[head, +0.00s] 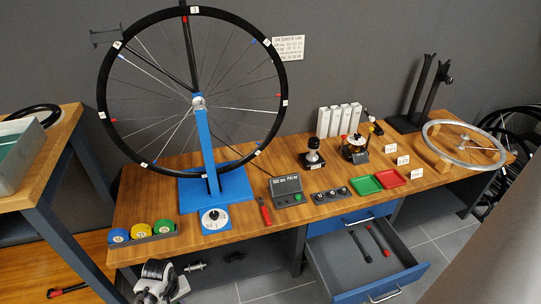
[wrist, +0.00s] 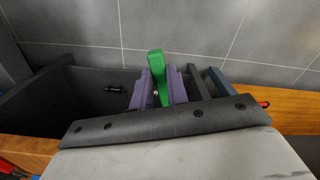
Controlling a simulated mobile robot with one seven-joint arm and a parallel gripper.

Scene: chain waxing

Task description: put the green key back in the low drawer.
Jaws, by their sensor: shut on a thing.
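My gripper (wrist: 160,86), with purple fingers, is shut on the green key (wrist: 156,68). The key stands up between the fingers, and its lower part is hidden. In the wrist view, a dark open compartment (wrist: 55,98) with raised walls lies behind and left of the fingers. I cannot tell for sure whether it is the low drawer, or whether the key is inside or above it. In the head view, part of my arm (head: 155,282) shows at the bottom left, but the key cannot be made out. A blue-fronted drawer (head: 388,287) stands open under the bench, with dark, red-ended tools inside.
A small black spindle-like part (wrist: 115,88) lies in the dark compartment. Tiled floor (wrist: 210,40) beyond the compartment is clear.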

